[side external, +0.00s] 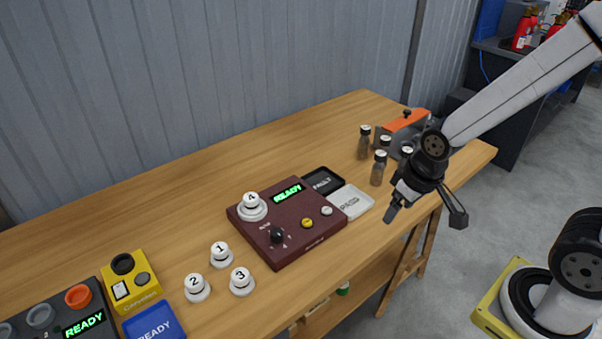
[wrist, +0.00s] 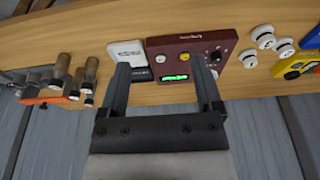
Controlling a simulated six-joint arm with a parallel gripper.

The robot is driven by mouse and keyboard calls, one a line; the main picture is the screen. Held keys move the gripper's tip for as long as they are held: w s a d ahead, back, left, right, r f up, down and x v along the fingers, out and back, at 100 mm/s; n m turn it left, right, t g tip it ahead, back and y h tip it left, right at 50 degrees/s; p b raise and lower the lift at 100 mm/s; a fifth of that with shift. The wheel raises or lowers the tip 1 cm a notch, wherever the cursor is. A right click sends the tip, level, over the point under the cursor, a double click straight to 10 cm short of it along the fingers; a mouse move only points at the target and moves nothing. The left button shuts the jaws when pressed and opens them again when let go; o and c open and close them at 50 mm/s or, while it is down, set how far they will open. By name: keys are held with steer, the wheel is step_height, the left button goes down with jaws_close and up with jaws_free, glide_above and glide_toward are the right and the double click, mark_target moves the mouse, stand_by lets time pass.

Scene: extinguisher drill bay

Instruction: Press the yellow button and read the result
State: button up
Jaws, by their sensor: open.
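A dark red tester box (side external: 290,245) sits on the wooden table with a green READY display (side external: 287,194). Its yellow button (side external: 307,223) is beside a white button (side external: 327,211) and a black knob (side external: 277,235). A white piece marked 4 (side external: 252,205) stands on the box's back left corner. In the wrist view the yellow button (wrist: 173,50) shows between the fingers, with the lit display (wrist: 175,78). My gripper (side external: 424,216) is open and empty, in the air to the right of the box, apart from it. It also shows in the wrist view (wrist: 159,65).
A black FAULT tray (side external: 322,180) and white PASS tray (side external: 351,203) adjoin the box's right. White pieces 1 (side external: 220,254), 2 (side external: 197,288) and 3 (side external: 241,281) stand left. Brown-bodied bottles (side external: 378,169) and an orange-topped holder (side external: 405,121) stand back right. A yellow device (side external: 131,283) is left.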

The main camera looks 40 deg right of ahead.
jaws_close()
stand_by(1.6)
